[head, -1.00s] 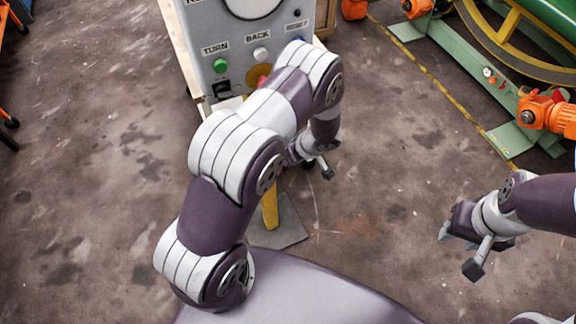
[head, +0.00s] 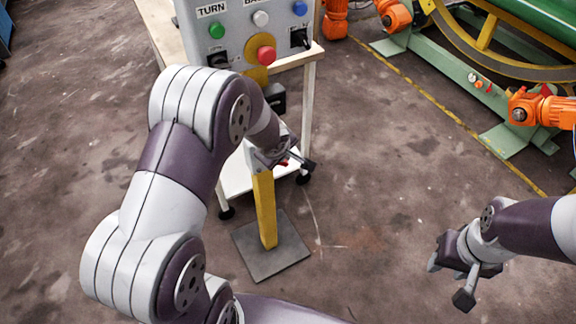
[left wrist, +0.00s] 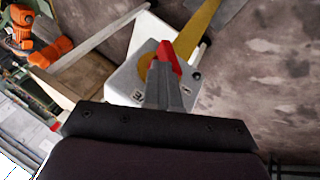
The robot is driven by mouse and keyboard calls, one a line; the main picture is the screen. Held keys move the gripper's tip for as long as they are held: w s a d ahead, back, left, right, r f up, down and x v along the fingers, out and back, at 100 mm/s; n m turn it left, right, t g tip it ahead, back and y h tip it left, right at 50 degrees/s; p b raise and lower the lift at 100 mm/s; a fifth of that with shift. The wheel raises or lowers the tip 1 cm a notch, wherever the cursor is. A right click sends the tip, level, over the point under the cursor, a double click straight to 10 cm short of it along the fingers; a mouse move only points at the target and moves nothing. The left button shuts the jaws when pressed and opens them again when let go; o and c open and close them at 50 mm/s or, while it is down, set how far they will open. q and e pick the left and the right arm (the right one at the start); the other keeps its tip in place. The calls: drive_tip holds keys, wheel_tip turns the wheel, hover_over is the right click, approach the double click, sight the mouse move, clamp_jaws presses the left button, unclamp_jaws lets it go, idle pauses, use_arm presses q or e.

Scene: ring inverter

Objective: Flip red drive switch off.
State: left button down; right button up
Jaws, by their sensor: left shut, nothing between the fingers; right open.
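The red switch (left wrist: 168,52) shows in the left wrist view as a red handle against a yellow disc (left wrist: 147,68) on a light grey box (left wrist: 128,84). My left gripper (left wrist: 163,68) is shut and empty, its fingertips at the red handle and covering part of it; I cannot tell whether they touch. In the head view the box tops a yellow post (head: 265,212), and my left gripper (head: 286,159) largely hides it, with only a speck of red showing. The switch's position cannot be read. My right gripper (head: 455,262) is open and empty at the right, away from the post.
A control panel (head: 238,38) with green, white, blue and red buttons stands on a wheeled cart (head: 307,105) behind the post. The post's grey foot plate (head: 272,262) lies on the floor. Green machinery (head: 475,85) stands at the right. Floor between is clear.

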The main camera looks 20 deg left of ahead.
use_arm(q)
drive_tip(key=t+h, duration=0.1)
drive_tip(key=s+a+t+h+p, duration=0.1)
drive_tip(key=f+n+t+h+p, duration=0.1)
drive_tip(key=t, duration=0.1)
drive_tip(key=shift+s+a, duration=0.25)
drive_tip(key=shift+s, duration=0.15)
use_arm(e)
drive_tip(key=shift+s+a+r, duration=0.15)
drive_tip(key=shift+r, duration=0.25)
drive_tip(key=shift+s+a+r, duration=0.15)
drive_tip(key=shift+r, duration=0.25)
use_arm(q)
drive_tip(key=shift+r, duration=0.15)
drive_tip(key=shift+r+p, duration=0.7)
drive_tip(key=shift+p, duration=0.4)
use_arm(e)
drive_tip(key=shift+r, duration=1)
use_arm(q)
drive_tip(key=shift+r, duration=0.1)
